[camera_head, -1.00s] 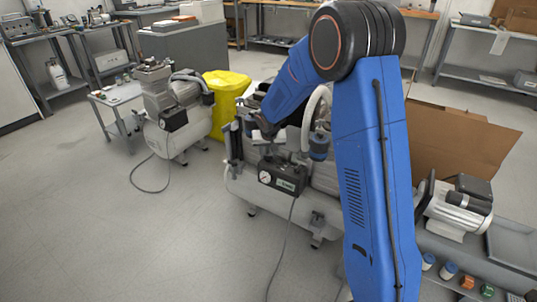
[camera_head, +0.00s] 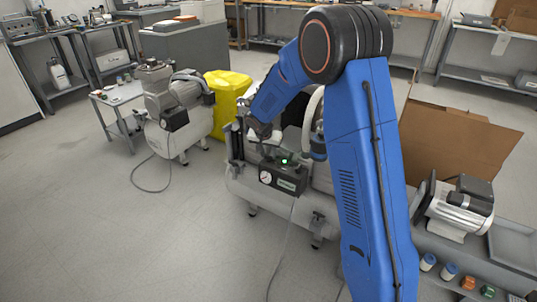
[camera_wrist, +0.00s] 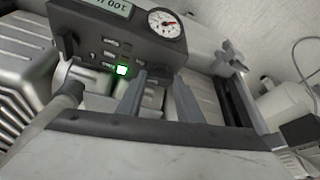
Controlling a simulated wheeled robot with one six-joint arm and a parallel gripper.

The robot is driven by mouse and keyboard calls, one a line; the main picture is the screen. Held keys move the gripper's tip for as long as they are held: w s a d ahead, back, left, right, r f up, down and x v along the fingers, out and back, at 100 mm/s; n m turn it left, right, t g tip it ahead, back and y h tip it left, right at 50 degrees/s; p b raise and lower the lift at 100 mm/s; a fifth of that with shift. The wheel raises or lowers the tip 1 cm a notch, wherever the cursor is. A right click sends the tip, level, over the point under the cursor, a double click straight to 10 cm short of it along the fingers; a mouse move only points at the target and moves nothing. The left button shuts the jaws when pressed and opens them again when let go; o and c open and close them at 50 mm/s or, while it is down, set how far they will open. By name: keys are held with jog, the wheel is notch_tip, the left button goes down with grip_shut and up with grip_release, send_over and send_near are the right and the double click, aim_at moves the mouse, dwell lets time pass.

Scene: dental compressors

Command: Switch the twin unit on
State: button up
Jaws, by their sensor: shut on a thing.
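The twin unit (camera_head: 272,198) is a pale tank compressor standing on the floor at the middle, partly hidden by my blue arm. Its dark control box (camera_head: 287,180) faces forward with a round gauge and a label. A green light (camera_head: 284,161) is lit on top of the box, and this light also shows in the wrist view (camera_wrist: 122,70). The gauge (camera_wrist: 166,22) has a red needle. My gripper (camera_head: 262,138) is at the top of the box. In the wrist view its fingers (camera_wrist: 157,88) are closed on a small part at the box, probably the switch, mostly hidden.
A smaller compressor (camera_head: 172,142) stands at the left beside a yellow bin (camera_head: 229,97). A cardboard box (camera_head: 460,140) and a motor on a bench (camera_head: 455,208) are at the right. The floor at front left is clear, apart from cables.

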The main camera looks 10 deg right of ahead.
jog(key=o, duration=1.1)
jog(key=v, duration=1.7)
jog(key=shift+s+a+r, duration=0.1)
jog(key=shift+a+r, duration=0.05)
jog(key=shift+c, duration=0.8)
